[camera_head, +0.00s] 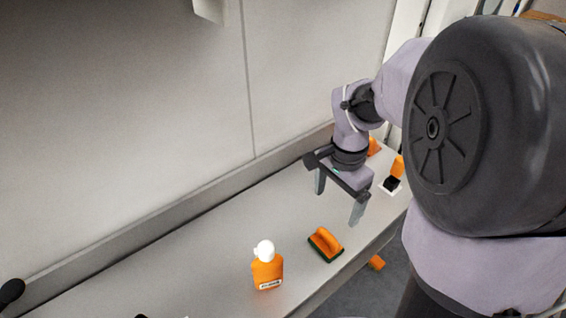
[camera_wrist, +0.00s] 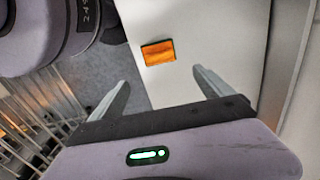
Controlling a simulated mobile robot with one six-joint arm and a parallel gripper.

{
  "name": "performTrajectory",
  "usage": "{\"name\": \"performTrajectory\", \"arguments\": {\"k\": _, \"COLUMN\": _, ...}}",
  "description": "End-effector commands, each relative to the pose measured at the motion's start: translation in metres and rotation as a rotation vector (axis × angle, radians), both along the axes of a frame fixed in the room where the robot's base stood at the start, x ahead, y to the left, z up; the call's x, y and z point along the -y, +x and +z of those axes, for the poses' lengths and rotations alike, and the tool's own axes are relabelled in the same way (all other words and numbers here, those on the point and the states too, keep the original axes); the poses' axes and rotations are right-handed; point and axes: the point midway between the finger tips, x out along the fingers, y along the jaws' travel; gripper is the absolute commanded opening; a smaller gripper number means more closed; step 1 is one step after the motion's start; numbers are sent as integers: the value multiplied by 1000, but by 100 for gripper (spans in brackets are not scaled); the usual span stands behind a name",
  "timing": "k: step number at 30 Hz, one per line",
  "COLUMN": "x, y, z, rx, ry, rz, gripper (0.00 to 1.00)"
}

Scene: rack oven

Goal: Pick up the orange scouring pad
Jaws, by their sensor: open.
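The orange scouring pad (camera_head: 326,243) lies on the grey counter near its front edge. It has a raised orange handle and a dark green underside. In the wrist view the pad (camera_wrist: 158,52) shows as an orange block ahead of the fingers, between their lines. My gripper (camera_head: 338,206) is open and empty, above the counter and farther back along it than the pad. Its two fingers point down, apart from the pad. Both fingers also show in the wrist view, where my gripper (camera_wrist: 160,77) has nothing between them.
An orange bottle with a white cap (camera_head: 267,270) stands left of the pad. A small white container with dark contents (camera_head: 391,185) and orange items (camera_head: 398,166) are at the far end. An orange object (camera_head: 377,263) lies below the counter's front edge. A wall borders the back.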

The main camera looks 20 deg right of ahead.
Motion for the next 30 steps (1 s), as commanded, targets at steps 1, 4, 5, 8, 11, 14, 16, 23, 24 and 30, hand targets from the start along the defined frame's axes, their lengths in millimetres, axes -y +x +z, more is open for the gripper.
{"name": "performTrajectory", "arguments": {"k": 1, "x": -1, "y": -1, "z": -25, "rx": -6, "ry": 1, "rz": 2, "gripper": 91}}
{"name": "performTrajectory", "arguments": {"k": 4, "x": -1, "y": -1, "z": -57, "rx": -4, "ry": 2, "rz": 2, "gripper": 91}}
{"name": "performTrajectory", "arguments": {"k": 5, "x": -1, "y": -1, "z": -65, "rx": -4, "ry": 2, "rz": 4, "gripper": 91}}
{"name": "performTrajectory", "arguments": {"k": 8, "x": -2, "y": -1, "z": -87, "rx": -2, "ry": 2, "rz": 5, "gripper": 91}}
{"name": "performTrajectory", "arguments": {"k": 11, "x": -2, "y": -1, "z": -97, "rx": 0, "ry": 1, "rz": 4, "gripper": 91}}
{"name": "performTrajectory", "arguments": {"k": 14, "x": -3, "y": -1, "z": -104, "rx": 0, "ry": 1, "rz": 5, "gripper": 91}}
{"name": "performTrajectory", "arguments": {"k": 16, "x": -5, "y": -1, "z": -114, "rx": 0, "ry": 1, "rz": 6, "gripper": 91}}
{"name": "performTrajectory", "arguments": {"k": 23, "x": -10, "y": -1, "z": -152, "rx": -1, "ry": 2, "rz": 6, "gripper": 91}}
{"name": "performTrajectory", "arguments": {"k": 24, "x": -10, "y": -1, "z": -151, "rx": 1, "ry": 1, "rz": 6, "gripper": 91}}
{"name": "performTrajectory", "arguments": {"k": 30, "x": -10, "y": 0, "z": -149, "rx": 1, "ry": 1, "rz": 6, "gripper": 75}}
